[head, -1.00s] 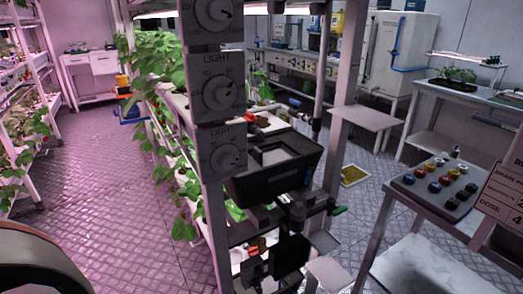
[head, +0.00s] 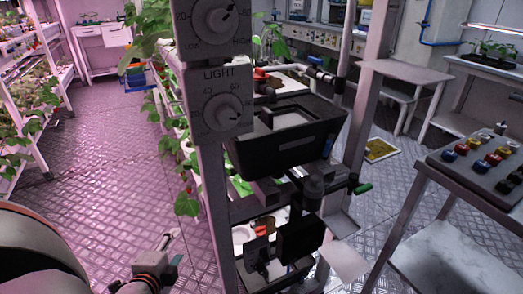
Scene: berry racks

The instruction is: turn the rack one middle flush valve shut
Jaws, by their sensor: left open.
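The end of the berry rack (head: 213,190) stands at the centre of the head view. A valve with a green handle (head: 362,188) sticks out to the right at middle height, beside a black fitting (head: 313,190). I cannot tell for sure whether this is the middle flush valve, or how far it is turned. My left gripper (head: 170,248) is low in the view, left of the rack post and well apart from the valve. It is open, and I see nothing in it. My right gripper is out of view.
Light dials (head: 222,112) sit on the near post. A black tank (head: 285,145) hangs inside the rack end. A bench with coloured knobs (head: 485,165) stands at the right. The floor aisle (head: 110,190) left of the rack is clear.

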